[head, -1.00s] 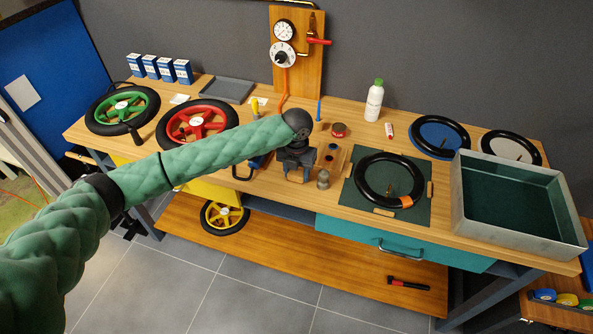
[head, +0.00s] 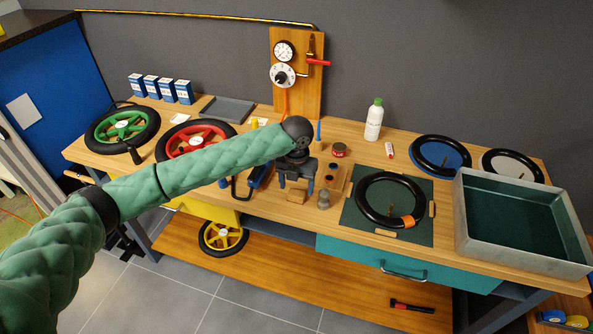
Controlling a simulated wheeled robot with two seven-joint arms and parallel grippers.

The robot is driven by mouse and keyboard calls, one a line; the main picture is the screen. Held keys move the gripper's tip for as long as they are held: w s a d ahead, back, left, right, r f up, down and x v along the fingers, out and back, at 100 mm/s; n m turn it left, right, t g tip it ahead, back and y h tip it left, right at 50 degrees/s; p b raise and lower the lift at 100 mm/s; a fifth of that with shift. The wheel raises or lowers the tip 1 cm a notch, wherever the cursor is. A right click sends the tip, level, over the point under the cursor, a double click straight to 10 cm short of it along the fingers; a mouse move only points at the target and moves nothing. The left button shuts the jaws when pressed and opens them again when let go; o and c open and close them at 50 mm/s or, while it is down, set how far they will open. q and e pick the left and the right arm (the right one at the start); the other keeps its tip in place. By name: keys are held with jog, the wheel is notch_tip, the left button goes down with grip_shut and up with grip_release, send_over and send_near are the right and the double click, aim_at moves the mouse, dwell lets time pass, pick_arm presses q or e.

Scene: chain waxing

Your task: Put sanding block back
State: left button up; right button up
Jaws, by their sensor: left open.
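A small wooden block (head: 295,198), which looks like the sanding block, lies on the workbench (head: 258,205) near its front edge. My left gripper (head: 296,184) is open just above and behind the block, with its two fingers apart. I cannot tell whether a finger touches the block. A wooden holder (head: 335,182) with dark holes stands right of the gripper. My right gripper is not in view.
A grey metal cylinder (head: 324,199) and a red tin (head: 339,150) are close to the holder. A black tyre (head: 363,218) lies on a green mat (head: 352,226) to the right. A blue-handled tool (head: 262,175) lies left of the gripper.

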aim_at(296, 192)
pick_arm(q)
notch_tip(296, 192, up, 9)
jog(key=b, duration=0.3)
jog(key=shift+f, duration=0.2)
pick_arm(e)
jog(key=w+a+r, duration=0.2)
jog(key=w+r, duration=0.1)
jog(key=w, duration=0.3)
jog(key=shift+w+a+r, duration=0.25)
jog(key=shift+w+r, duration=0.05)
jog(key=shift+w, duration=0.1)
